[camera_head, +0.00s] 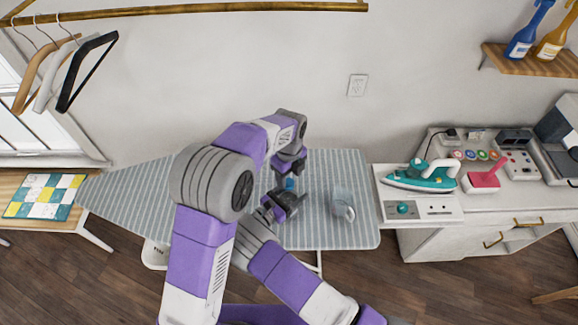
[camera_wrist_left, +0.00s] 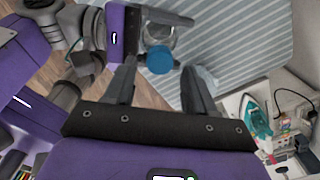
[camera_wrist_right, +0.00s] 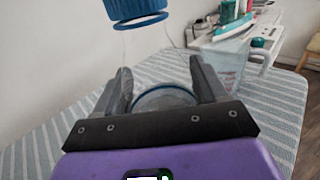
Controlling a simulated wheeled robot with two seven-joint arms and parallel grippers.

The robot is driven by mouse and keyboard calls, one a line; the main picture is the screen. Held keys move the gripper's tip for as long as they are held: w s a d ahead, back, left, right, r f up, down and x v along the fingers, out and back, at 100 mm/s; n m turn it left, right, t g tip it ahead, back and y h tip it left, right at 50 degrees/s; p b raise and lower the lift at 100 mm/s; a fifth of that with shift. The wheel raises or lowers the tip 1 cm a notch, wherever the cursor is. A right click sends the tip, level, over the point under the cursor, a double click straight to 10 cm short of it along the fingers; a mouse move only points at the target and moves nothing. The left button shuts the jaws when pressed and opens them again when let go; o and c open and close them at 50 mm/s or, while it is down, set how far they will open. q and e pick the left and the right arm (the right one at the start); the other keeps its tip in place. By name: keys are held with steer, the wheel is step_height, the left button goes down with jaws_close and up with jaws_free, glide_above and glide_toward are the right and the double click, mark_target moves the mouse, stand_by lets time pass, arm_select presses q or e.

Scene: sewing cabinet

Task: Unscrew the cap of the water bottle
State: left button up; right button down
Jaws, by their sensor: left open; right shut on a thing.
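The clear water bottle has a blue cap. The cap (camera_head: 290,183) shows in the head view just below my left gripper (camera_head: 289,168), which points down and is open. In the left wrist view the cap (camera_wrist_left: 159,59) lies between the tips of the open fingers; I cannot tell whether they touch it. My right gripper (camera_head: 280,205) is shut on the bottle. In the right wrist view the transparent bottle body (camera_wrist_right: 150,58) stands between the fingers, with the blue cap (camera_wrist_right: 136,10) on top. In the head view my arms hide most of the bottle.
The striped ironing board (camera_head: 345,168) lies under both grippers. A clear pitcher (camera_head: 342,203) stands on it to the right. A teal iron (camera_head: 420,176) stands on the white cabinet further right. Hangers (camera_head: 85,72) hang at upper left. The board's right end is mostly clear.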

mark_target(289, 184)
arm_select(q)
steer(key=shift+f, duration=1.25)
